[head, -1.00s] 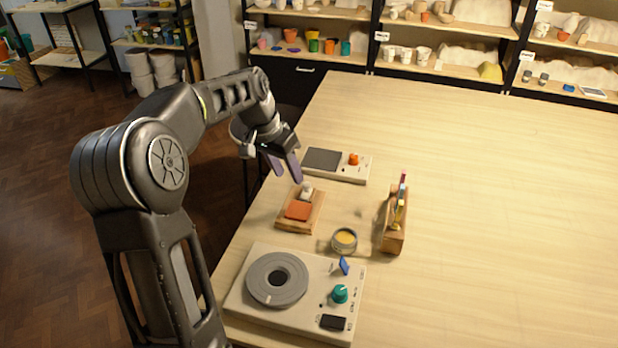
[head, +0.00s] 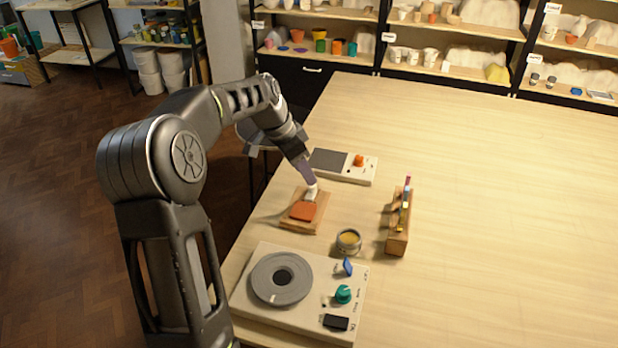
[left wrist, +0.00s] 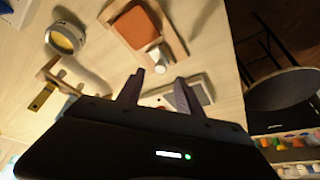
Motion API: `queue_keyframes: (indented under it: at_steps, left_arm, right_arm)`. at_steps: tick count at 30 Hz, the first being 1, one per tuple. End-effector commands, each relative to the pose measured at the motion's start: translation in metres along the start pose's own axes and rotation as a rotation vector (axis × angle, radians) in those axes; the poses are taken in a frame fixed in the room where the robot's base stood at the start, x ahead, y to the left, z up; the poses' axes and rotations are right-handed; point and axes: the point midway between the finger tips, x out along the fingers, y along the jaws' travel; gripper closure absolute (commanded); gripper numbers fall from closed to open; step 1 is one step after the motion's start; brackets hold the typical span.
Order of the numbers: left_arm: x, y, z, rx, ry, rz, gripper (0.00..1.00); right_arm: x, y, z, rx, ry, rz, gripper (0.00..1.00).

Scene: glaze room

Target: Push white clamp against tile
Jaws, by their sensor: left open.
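The orange-red tile (head: 303,211) lies on a wooden board (head: 318,222) near the table's left edge. The small white clamp (head: 311,193) is on the same board, at the tile's far end. In the left wrist view the clamp (left wrist: 157,56) is close to the tile (left wrist: 138,27); I cannot tell whether they touch. My left gripper (head: 310,182) is low, with its fingertips at the clamp's far side in the head view. In the left wrist view its fingers (left wrist: 157,82) are apart with nothing gripped, and the clamp is just beyond the tips. My right gripper is out of view.
A scale-like device (head: 335,163) with an orange knob stands behind the board. A tin of yellow stuff (head: 348,242), a wooden tool rack (head: 396,238) and a wheel unit (head: 248,296) with a teal knob stand nearby. The table's right side is clear.

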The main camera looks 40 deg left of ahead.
Motion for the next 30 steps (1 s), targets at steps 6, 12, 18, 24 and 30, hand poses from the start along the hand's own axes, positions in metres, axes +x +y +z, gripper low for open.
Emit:
queue_keyframes:
  at_steps: [6, 12, 18, 24, 30]
  left_arm:
    - [0.031, 0.0, 0.0, -0.001, -0.001, 0.002, 0.57]
    - [0.043, 0.0, 0.0, -0.001, 0.0, 0.0, 0.57]
    - [0.043, 0.0, 0.0, -0.001, 0.0, 0.0, 0.57]
    - [0.043, 0.0, 0.0, -0.001, 0.0, -0.001, 0.73]
    - [0.043, 0.0, 0.0, -0.001, 0.0, -0.001, 0.89]
  right_arm:
    - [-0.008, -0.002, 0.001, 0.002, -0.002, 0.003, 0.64]
    - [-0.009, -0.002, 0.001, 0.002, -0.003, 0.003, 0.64]
    - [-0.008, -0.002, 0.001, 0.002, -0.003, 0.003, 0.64]
    - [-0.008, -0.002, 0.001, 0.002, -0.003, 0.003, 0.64]
    - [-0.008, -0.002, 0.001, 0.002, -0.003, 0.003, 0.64]
